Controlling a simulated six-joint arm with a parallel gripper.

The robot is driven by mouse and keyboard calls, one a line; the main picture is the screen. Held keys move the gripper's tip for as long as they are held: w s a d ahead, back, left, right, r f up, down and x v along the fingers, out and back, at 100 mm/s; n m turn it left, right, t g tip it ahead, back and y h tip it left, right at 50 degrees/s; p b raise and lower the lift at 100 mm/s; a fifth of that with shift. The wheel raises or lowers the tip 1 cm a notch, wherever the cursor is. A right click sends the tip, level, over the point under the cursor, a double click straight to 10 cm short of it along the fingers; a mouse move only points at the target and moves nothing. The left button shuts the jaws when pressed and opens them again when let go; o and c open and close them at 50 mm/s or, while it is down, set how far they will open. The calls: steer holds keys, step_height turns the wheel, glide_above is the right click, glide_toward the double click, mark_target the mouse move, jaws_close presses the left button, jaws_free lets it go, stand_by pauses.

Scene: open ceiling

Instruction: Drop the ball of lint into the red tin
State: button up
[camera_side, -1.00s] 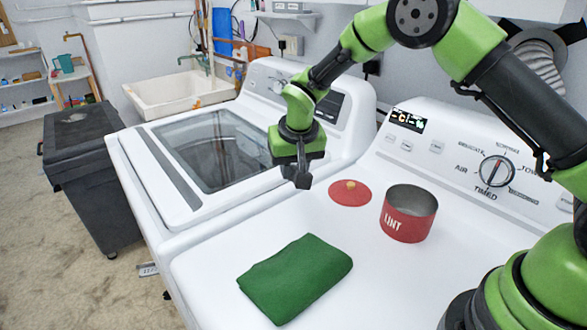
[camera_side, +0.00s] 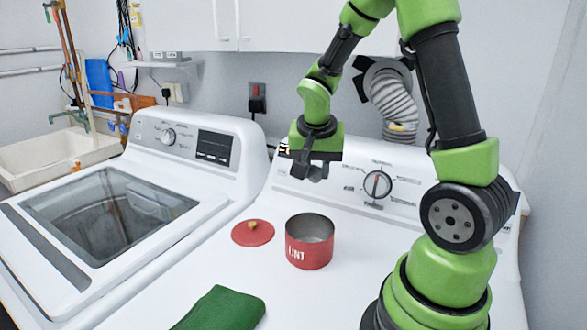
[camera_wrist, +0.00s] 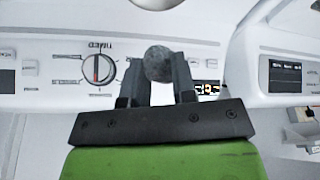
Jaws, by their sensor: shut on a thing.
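The red tin (camera_side: 309,255) stands open and upright on the white machine top, with "LINT" on its side. My gripper (camera_side: 310,174) is up in the air above the tin in the side view; how far it is in front of or behind the tin's mouth I cannot tell. In the wrist view, my gripper (camera_wrist: 158,80) is shut on the grey ball of lint (camera_wrist: 158,62), held between the fingertips. In the side view the ball is hard to make out against the dark fingers.
A red lid (camera_side: 252,234) with a knob lies flat left of the tin. A folded green cloth (camera_side: 222,310) lies at the front. The control panel (camera_side: 420,190) with its dial rises behind the tin. Another washer (camera_side: 110,205) stands to the left.

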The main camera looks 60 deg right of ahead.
mark_target(314, 178)
steer(key=shift+a+f, duration=0.1)
steer(key=shift+f, duration=2.65)
steer(key=o, duration=1)
steer(key=shift+c, duration=0.2)
steer(key=v, duration=0.9)
steer(key=shift+a+r, duration=0.1)
steer(key=shift+r, duration=0.4)
steer(key=shift+s, duration=0.1)
